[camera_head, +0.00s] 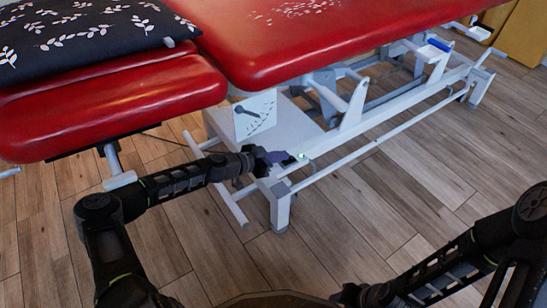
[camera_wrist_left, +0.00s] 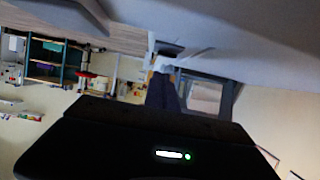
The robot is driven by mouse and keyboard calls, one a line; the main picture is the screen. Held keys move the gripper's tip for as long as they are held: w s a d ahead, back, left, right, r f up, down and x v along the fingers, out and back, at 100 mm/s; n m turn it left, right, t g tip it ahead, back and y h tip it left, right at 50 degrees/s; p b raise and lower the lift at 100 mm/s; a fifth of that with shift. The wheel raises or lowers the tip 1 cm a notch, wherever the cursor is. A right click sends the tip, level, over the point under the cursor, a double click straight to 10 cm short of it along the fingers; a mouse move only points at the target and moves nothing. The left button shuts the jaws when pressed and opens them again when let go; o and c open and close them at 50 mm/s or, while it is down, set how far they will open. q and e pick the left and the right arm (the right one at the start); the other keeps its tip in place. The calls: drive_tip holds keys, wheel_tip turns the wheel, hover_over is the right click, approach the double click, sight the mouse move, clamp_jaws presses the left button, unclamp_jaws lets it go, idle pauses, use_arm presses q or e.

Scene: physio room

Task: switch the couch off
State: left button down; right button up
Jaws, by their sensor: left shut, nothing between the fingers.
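The couch (camera_head: 310,42) has red padding over a white metal frame. A small green light (camera_head: 301,156) glows on the low white frame, right at the tips of my left gripper (camera_head: 284,157). I cannot tell whether the fingers touch it. The left gripper is shut and empty. In the left wrist view its dark fingers (camera_wrist_left: 162,92) point at a small pale part (camera_wrist_left: 164,64), and the switch itself cannot be made out. My right gripper (camera_head: 346,295) is low at the bottom edge; its fingers are too unclear to read.
A white plate with a dark pointer and marks (camera_head: 255,115) is on the couch base, just behind the left gripper. White bars (camera_head: 340,163) run low along the couch. A dark leaf-patterned pillow (camera_head: 85,30) lies on top. The wooden floor (camera_head: 340,230) in front is clear.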

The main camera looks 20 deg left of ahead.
use_arm(q)
drive_tip(key=shift+s+f, duration=0.1)
drive_tip(key=shift+f, duration=0.9)
drive_tip(key=shift+s+a+f, duration=0.1)
drive_tip(key=shift+f, duration=0.35)
drive_tip(key=shift+r, duration=0.2)
drive_tip(key=shift+r, duration=0.75)
